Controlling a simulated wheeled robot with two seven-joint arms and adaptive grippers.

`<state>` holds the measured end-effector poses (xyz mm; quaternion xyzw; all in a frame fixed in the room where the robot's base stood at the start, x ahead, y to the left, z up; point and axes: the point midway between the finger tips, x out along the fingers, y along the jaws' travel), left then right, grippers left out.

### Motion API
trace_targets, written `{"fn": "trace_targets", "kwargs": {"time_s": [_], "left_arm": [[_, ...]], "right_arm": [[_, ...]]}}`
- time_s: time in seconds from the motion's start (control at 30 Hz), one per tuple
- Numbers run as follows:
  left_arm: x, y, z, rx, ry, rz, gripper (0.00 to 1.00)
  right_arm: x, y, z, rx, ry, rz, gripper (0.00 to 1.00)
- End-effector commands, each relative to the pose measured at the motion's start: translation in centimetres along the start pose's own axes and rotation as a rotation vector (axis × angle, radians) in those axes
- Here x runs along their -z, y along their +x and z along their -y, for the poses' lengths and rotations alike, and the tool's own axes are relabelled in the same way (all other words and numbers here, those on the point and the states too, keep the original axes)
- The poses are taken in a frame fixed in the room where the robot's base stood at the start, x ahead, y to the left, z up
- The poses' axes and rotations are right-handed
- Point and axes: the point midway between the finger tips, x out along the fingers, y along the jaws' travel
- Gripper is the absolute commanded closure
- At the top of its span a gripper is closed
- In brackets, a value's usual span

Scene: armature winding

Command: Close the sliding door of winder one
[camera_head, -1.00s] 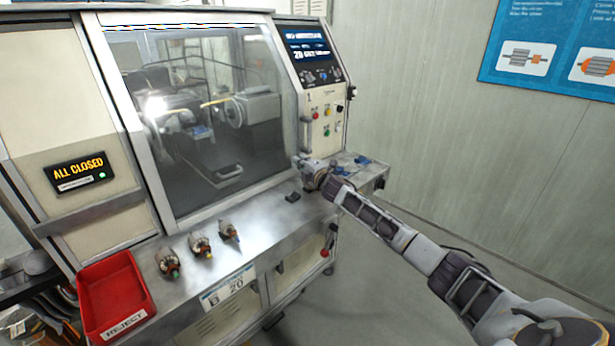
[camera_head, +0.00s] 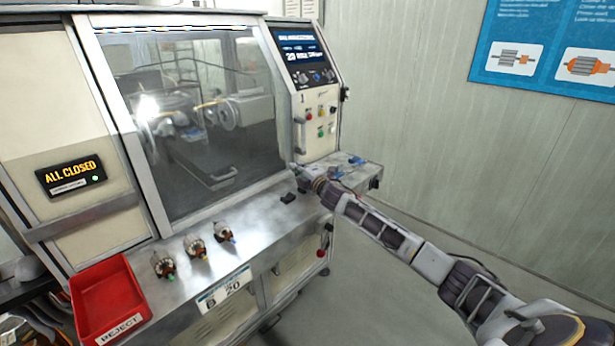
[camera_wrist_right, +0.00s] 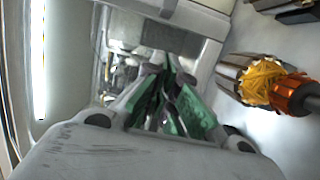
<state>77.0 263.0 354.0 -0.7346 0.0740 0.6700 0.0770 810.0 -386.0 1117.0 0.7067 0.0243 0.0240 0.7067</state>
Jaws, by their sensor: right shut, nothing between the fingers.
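The sliding door (camera_head: 215,130) of winder one is a large clear pane in a metal frame. In the head view it covers the winder's front opening, its right edge close to the control panel. A vertical bar handle (camera_head: 301,133) stands by that edge. The status display (camera_head: 71,175) at the left reads "ALL CLOSED". My right gripper (camera_head: 294,168) is low by the door's lower right corner, below the handle; I cannot tell whether it touches the door. In the right wrist view its green-padded fingers (camera_wrist_right: 170,78) are together and empty. My left gripper is not in view.
Several armatures lie about: three stand on the front ledge (camera_head: 255,215), and one with orange windings (camera_wrist_right: 265,82) is close on the right in the wrist view. A red reject bin (camera_head: 108,300) sits at the left. The floor right of the winder is clear.

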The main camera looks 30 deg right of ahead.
Motion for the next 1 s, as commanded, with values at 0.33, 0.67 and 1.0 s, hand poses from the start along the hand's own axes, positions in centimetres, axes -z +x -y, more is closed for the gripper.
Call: {"fn": "trace_targets", "kwargs": {"time_s": [0.33,0.67,1.0], "left_arm": [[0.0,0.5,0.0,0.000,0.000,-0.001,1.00],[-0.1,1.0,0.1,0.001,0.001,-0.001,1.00],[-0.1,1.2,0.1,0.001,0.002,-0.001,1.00]], "right_arm": [[0.0,-2.7,0.1,0.001,-0.002,0.000,1.00],[0.0,-5.1,0.1,0.001,-0.001,0.000,1.00],[0.0,-6.4,0.0,0.000,-0.001,0.000,1.00]]}}
